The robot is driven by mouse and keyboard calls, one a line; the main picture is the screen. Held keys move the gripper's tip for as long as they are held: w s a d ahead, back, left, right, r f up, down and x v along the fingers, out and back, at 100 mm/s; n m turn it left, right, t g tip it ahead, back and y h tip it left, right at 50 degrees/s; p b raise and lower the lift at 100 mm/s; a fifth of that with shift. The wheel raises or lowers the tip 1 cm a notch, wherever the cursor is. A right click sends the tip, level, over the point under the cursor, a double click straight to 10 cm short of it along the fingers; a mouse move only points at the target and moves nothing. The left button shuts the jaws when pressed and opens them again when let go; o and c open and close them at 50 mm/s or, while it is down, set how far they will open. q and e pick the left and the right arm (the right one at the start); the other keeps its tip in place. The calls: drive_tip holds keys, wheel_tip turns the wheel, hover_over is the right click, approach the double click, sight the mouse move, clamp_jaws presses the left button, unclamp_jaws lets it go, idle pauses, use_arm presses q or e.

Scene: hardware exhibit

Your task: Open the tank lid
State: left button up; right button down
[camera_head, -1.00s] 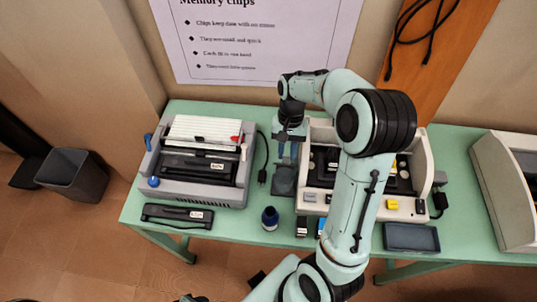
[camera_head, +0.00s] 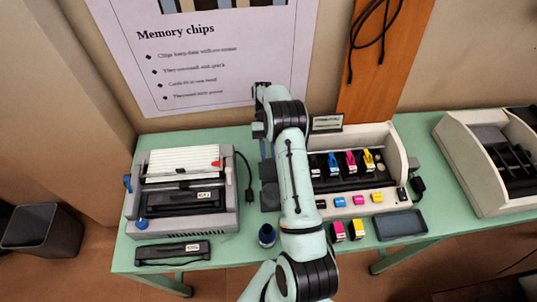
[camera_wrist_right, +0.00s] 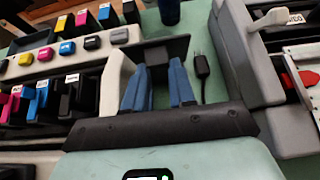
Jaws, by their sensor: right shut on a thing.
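The tank unit (camera_head: 388,145) is a beige printer-like body with cyan, magenta and yellow tanks standing in its bay. A dark grey flap-like part (camera_head: 270,197), apparently the tank lid, is at its left side. My right gripper (camera_head: 265,152) is at that side, partly hidden by my own arm. In the right wrist view, its blue fingers (camera_wrist_right: 160,75) are shut on a dark part (camera_wrist_right: 154,53), apparently the lid; the exact grip is hard to see. My left gripper is not in view.
A grey binding-type machine (camera_head: 182,188) stands left on the green table (camera_head: 130,262), with a black cable nearby. Another beige machine (camera_head: 467,170) stands right.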

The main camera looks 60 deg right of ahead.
drive_tip(key=shift+f, duration=0.5)
drive_tip(key=c, duration=1)
unclamp_jaws()
drive_tip(key=shift+o, duration=0.4)
drive_tip(key=shift+s+r, duration=0.1)
drive_tip(key=shift+r, duration=0.05)
drive_tip(key=shift+r, duration=0.2)
